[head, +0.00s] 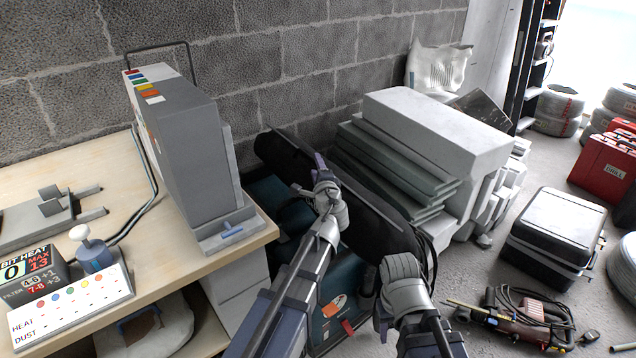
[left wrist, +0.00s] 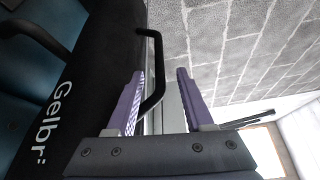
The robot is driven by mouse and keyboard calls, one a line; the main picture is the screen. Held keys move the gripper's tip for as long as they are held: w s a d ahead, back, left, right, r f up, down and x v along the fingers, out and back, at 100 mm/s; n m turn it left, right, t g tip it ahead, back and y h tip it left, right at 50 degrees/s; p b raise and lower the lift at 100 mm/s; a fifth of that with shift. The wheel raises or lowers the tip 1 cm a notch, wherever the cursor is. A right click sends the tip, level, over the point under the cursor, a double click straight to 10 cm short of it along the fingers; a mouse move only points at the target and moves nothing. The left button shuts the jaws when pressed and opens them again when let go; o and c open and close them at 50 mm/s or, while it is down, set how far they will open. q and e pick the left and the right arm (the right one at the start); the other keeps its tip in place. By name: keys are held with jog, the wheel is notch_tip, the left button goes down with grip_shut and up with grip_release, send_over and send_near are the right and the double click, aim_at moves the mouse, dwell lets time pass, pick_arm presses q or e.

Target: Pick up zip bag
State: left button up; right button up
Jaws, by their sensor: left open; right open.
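The zip bag, a long black bag (head: 372,208), lies slanted between the bench and the stacked boards, on top of a teal case. In the left wrist view the bag (left wrist: 100,80) fills the left side, with white lettering "Gelbr". A black loop handle (left wrist: 157,70) stands out from it between the two fingers. My left gripper (head: 313,178) is over the bag's middle; in the wrist view its purple fingers (left wrist: 160,100) are apart, with no grip on the handle. My right gripper (head: 382,318) is open, lower right of the bag, its fingers mostly hidden by my wrist.
The wooden bench (head: 105,175) with a grey box (head: 185,150) stands at left. White boards and blocks (head: 430,140) are stacked behind on the right. The teal case (head: 340,285) is under the bag. A black-and-silver case (head: 555,235) and a power tool (head: 520,315) are on the floor.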

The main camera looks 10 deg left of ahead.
aim_at(314, 162)
pick_arm(q)
jog(key=x, duration=0.3)
jog(key=shift+w+a, duration=0.1)
jog(key=shift+w, duration=0.25)
jog(key=shift+c, duration=0.4)
jog(key=shift+s, duration=0.1)
grip_shut()
dwell(0.5)
